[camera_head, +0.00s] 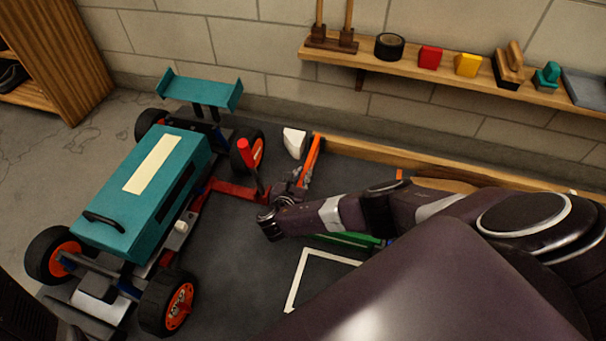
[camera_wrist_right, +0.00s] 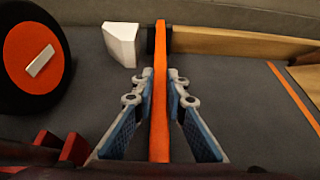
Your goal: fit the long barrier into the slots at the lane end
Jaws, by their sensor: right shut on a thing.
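The long barrier is an orange bar (camera_head: 312,158) beside the right front of the car in the head view. It also runs upright through the middle of the right wrist view (camera_wrist_right: 160,80). My right gripper (camera_head: 297,186) is shut on it, with one finger pad on each side in the right wrist view (camera_wrist_right: 157,92). The barrier's far end lies at a small dark slot block (camera_wrist_right: 151,40) by the wooden wall's end. I cannot tell whether it is seated there. The near end and any slot there are hidden. My left gripper is not in view.
A teal car (camera_head: 140,195) with orange wheels stands left of my gripper. A red frame with a red handle (camera_head: 245,153) is close beside it. A white block (camera_head: 295,142) stands near the barrier's far end. A wooden wall (camera_head: 440,167) runs right, below a loaded shelf (camera_head: 400,67).

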